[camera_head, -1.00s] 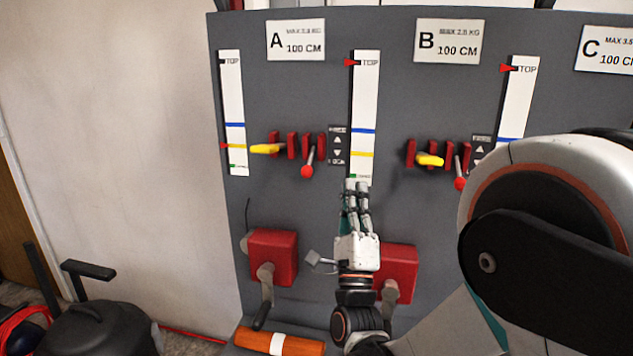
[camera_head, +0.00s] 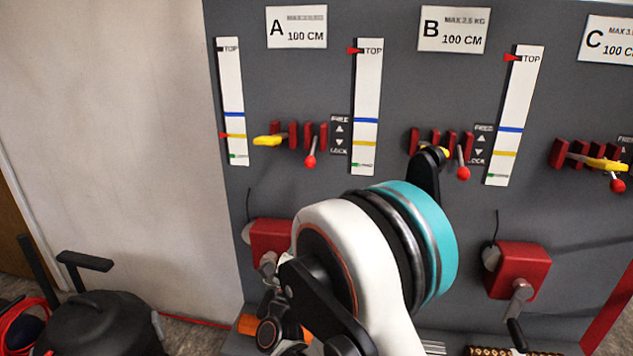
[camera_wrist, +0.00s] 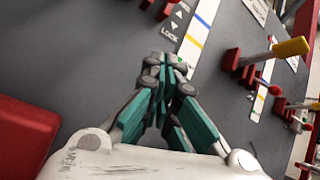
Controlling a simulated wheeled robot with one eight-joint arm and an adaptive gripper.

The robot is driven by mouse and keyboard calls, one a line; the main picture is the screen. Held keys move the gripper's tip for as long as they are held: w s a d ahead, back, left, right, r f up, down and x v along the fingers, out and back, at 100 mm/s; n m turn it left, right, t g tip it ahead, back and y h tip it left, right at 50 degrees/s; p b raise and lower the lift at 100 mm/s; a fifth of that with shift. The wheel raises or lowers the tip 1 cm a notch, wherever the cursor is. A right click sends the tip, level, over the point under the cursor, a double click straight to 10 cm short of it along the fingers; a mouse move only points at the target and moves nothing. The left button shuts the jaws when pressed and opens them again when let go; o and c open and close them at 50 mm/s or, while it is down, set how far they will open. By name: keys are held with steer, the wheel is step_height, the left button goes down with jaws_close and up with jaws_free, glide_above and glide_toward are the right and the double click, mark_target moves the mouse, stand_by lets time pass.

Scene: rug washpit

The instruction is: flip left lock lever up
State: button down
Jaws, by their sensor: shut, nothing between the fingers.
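The left lock lever (camera_head: 310,161) is a short lever with a red ball end, under sign A in the head view. It hangs down from its dark red brackets (camera_head: 293,135), beside a FREE/LOCK plate (camera_head: 340,135). My gripper (camera_wrist: 165,68) shows in the wrist view with its teal and grey fingers together and nothing between them. Its tips are near the lower end of a white scale strip (camera_wrist: 195,40) and the LOCK plate (camera_wrist: 178,15). The left lever is not identifiable in the wrist view.
A yellow handle (camera_head: 267,140) sticks out left of the left brackets. Similar red-ball levers hang under B (camera_head: 463,172) and at right (camera_head: 617,185). Red winch boxes (camera_head: 522,268) jut from the grey panel below. A black canister (camera_head: 100,325) stands at lower left.

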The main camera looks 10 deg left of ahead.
mark_target(313, 151)
steer(key=x, duration=1)
steer(key=shift+w+d+r+b, duration=0.1)
steer(key=shift+w+b, duration=0.05)
steer(key=shift+b, duration=0.25)
steer(key=s, duration=0.1)
steer(key=s+a+r, duration=0.1)
steer(key=s, duration=0.1)
steer(key=shift+s+a+r+b, duration=0.15)
steer(key=shift+a+r+b, duration=0.15)
steer(key=shift+a+r, duration=0.05)
steer(key=shift+s, duration=0.1)
steer(key=shift+r, duration=0.15)
steer(key=shift+s+r+g+p, duration=0.15)
steer(key=shift+s+g+p, duration=0.1)
steer(key=shift+g+p, duration=0.2)
